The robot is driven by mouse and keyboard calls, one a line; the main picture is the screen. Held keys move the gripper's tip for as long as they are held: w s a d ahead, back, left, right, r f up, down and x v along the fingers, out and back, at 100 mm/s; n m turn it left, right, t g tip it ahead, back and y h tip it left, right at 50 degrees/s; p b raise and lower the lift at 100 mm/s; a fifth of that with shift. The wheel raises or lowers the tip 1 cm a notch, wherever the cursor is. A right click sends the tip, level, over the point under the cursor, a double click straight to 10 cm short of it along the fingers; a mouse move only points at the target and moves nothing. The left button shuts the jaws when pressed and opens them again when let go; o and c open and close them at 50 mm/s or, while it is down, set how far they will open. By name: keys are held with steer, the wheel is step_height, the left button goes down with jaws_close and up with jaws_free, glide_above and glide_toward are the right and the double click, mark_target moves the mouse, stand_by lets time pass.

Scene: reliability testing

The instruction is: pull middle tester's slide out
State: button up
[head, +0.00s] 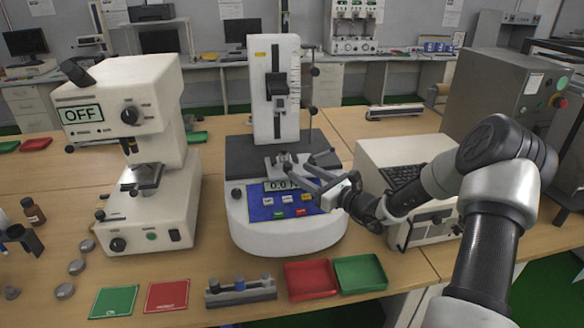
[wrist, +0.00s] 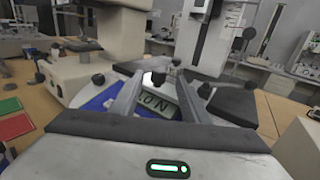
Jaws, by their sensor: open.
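The middle tester (head: 290,235) has a white rounded base, a blue button panel, a dark deck and an upright column. A small grey metal part with short knobs (head: 284,160) sits at the deck's front, above the display; I take it for the slide. My gripper (head: 297,170) reaches in from the right over the panel, fingers apart. In the wrist view my gripper (wrist: 160,78) has its fingers on either side of a dark knob (wrist: 158,77), with no clear grip on it. The fingers partly hide the display (wrist: 156,104) and the slide.
The left tester (head: 128,150) shows OFF. A beige unit with a keypad (head: 385,155) stands close on the right, beneath my arm. Red (head: 311,279) and green (head: 360,274) trays and a small rack (head: 240,291) lie in front. The gap between left and middle testers is clear.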

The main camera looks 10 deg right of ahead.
steer(key=v, duration=1)
steer(key=shift+s+d, duration=0.2)
steer(key=shift+s, duration=0.05)
steer(key=shift+a+r, duration=0.1)
